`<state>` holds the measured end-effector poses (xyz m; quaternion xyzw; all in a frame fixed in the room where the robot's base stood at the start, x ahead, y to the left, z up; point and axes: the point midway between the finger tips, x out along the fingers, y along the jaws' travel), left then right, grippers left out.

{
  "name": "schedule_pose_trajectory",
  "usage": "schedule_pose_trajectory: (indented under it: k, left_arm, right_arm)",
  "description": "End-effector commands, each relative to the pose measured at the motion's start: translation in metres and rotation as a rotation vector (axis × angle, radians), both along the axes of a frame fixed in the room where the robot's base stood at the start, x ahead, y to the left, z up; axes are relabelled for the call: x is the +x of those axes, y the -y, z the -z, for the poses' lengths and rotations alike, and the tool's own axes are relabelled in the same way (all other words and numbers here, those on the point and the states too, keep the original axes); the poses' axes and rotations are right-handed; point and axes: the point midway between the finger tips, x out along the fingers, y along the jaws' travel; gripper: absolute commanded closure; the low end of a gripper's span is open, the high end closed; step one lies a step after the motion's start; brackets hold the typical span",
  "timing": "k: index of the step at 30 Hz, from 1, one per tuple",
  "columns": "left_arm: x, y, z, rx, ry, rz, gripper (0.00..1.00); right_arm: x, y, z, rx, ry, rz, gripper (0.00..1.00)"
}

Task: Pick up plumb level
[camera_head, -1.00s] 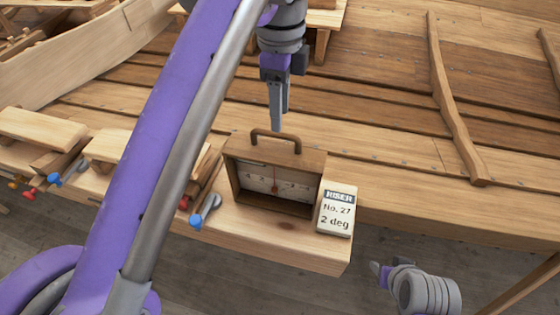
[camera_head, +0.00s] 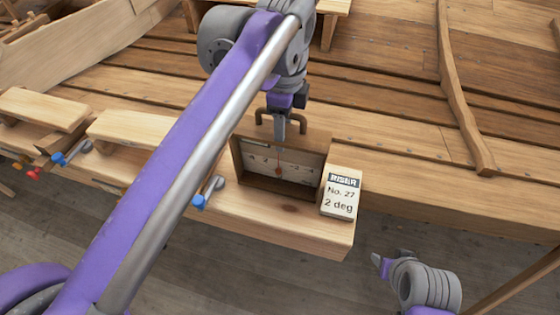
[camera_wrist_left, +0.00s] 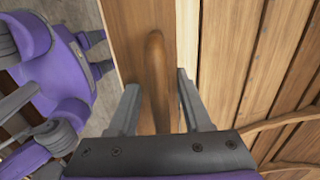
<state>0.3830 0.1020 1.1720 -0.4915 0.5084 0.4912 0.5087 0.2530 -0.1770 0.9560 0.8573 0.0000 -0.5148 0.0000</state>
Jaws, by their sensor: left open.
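The plumb level (camera_head: 308,172) is a wooden box with a pale scale, a red pointer and a brown handle on top. It stands upright on a light wooden block. My left gripper (camera_head: 280,136) is directly above it, at the handle. In the left wrist view the handle (camera_wrist_left: 156,80) lies between the two spread fingers of my left gripper (camera_wrist_left: 158,92), with gaps showing on both sides. My right gripper (camera_head: 379,262) is low at the right, apart from the level; its finger opening does not show clearly.
A white card reading "RISER No. 27 2 deg" (camera_head: 340,196) leans at the block's right end, beside the level. Clamps with blue handles (camera_head: 199,201) sit to the left along the planks. Hull planking (camera_head: 390,90) rises behind.

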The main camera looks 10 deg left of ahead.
Motion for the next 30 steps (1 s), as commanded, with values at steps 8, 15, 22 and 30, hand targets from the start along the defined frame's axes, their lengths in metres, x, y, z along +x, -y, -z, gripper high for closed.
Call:
schedule_pose_trajectory:
  k: [8, 15, 22, 30]
  left_arm:
    - [0.0002, 0.0000, -0.0008, 0.000, 0.000, 0.000, 0.80]
    - [0.0002, 0.0000, -0.0009, 0.000, 0.000, 0.000, 1.00]
    - [0.0003, 0.0000, -0.0009, 0.000, 0.000, 0.000, 1.00]
    - [0.0002, 0.0000, -0.0010, 0.000, 0.000, 0.000, 1.00]
  right_arm:
    - [0.0002, 0.0000, -0.0005, 0.000, 0.000, 0.000, 0.50]
    - [0.0002, 0.0000, -0.0005, 0.000, 0.000, 0.000, 0.50]
    - [0.0002, 0.0000, -0.0005, 0.000, 0.000, 0.000, 0.50]
    - [0.0002, 0.0000, -0.0005, 0.000, 0.000, 0.000, 0.50]
